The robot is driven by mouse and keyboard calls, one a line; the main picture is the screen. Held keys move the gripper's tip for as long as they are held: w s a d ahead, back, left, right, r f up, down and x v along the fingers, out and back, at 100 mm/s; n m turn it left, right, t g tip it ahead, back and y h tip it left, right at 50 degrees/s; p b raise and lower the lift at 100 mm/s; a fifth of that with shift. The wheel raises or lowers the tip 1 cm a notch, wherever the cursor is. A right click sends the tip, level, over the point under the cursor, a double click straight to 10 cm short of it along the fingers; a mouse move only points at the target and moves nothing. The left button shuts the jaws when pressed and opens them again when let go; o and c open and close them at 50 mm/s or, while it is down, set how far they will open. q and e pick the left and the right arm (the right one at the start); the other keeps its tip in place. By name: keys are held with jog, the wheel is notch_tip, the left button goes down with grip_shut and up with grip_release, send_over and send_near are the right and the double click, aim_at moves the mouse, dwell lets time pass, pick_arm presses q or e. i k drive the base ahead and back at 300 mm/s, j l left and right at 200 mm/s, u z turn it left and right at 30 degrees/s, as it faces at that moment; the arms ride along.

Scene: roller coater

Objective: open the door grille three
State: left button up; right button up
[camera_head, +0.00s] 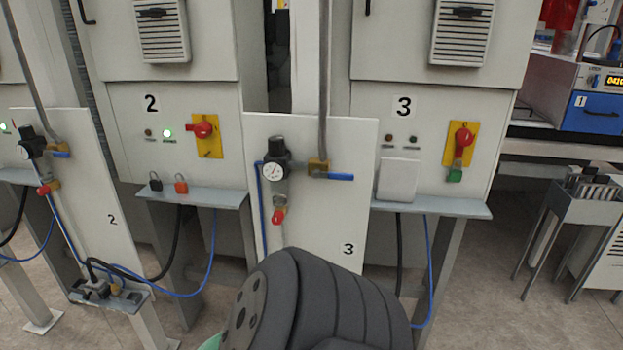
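The grille (461,40) of cabinet three is a pale louvred panel on the upper door, at the top edge of the view. A black latch or handle (466,12) sits near its top, and the grille looks shut. The number 3 label (403,107) is on the cabinet front below it. A black door handle (367,6) shows to the left, cut by the top edge. Neither of my grippers is in view. A dark grey rounded part of my own body fills the bottom centre and hides some of the floor and the lower panel.
A white panel (345,215) with a gauge (274,171) and blue valve handle (341,177) stands in front, left of cabinet three. A shelf (440,207) juts out below a red switch (463,138). Cabinet two's similar grille (162,30) is at left. Floor (475,290) is open at right.

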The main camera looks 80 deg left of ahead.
aim_at(461, 30)
jog(key=k+l+u, duration=0.1)
jog(key=u, duration=2.95)
